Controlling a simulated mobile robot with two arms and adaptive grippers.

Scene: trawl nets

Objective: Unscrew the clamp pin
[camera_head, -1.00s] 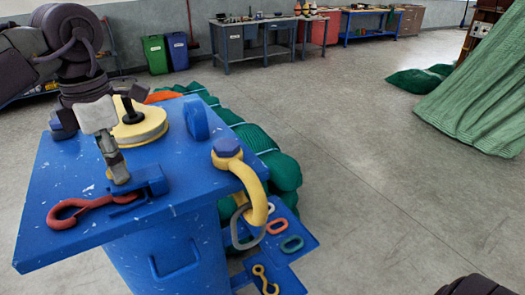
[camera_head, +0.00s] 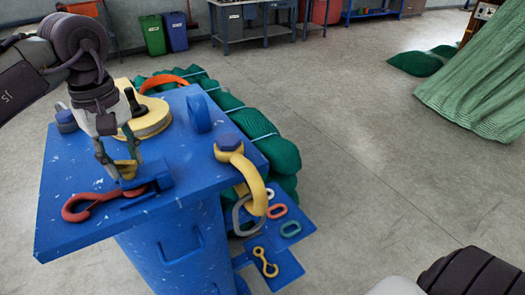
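The small blue clamp (camera_head: 150,187) sits on the blue bench top (camera_head: 75,228) near its front edge, beside a red hook (camera_head: 80,206). My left gripper (camera_head: 122,172) points down from above at the left end of the clamp. A small yellow piece (camera_head: 127,168) shows between or just behind its fingers; it may be the clamp pin, but the fingers partly hide it. I cannot tell whether the fingers touch or grip it. My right gripper is out of view; only a part of my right arm shows at the lower right corner.
A yellow shackle (camera_head: 250,182) hangs over the bench's right edge. Behind the gripper stand a yellow disc (camera_head: 150,120) with a black knob and a blue upright ring (camera_head: 199,114). Green netting (camera_head: 277,150) lies behind.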

